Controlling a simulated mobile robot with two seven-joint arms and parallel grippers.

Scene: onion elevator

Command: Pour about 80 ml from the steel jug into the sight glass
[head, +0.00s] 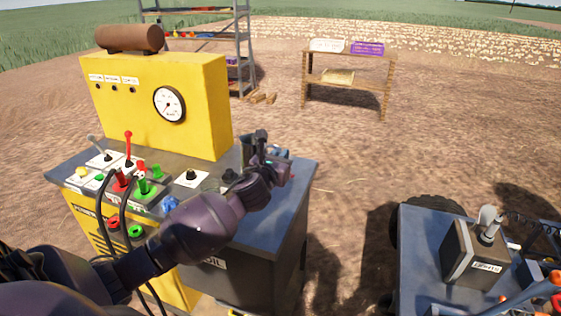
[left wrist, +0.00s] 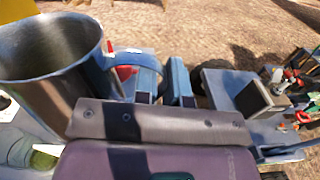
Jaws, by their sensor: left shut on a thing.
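The steel jug (left wrist: 45,70) fills the upper left of the left wrist view, its wide mouth showing and no liquid visible inside. Its curved handle (left wrist: 112,68) reaches toward my left gripper (left wrist: 160,82), which is shut on it. In the head view my left gripper (head: 272,162) is over the grey bench top beside the yellow panel, and my arm mostly hides the jug. A pale, greenish round thing (left wrist: 42,158) shows below the jug; I cannot tell whether it is the sight glass. My right gripper is not in view.
The yellow panel (head: 205,100) with a dial gauge (head: 169,104) stands behind the bench. Levers and coloured connectors (head: 140,187) crowd the bench's left. The bench top's right part (head: 285,205) is clear. A second blue-grey table (head: 415,250) with a dark box (head: 470,255) stands right.

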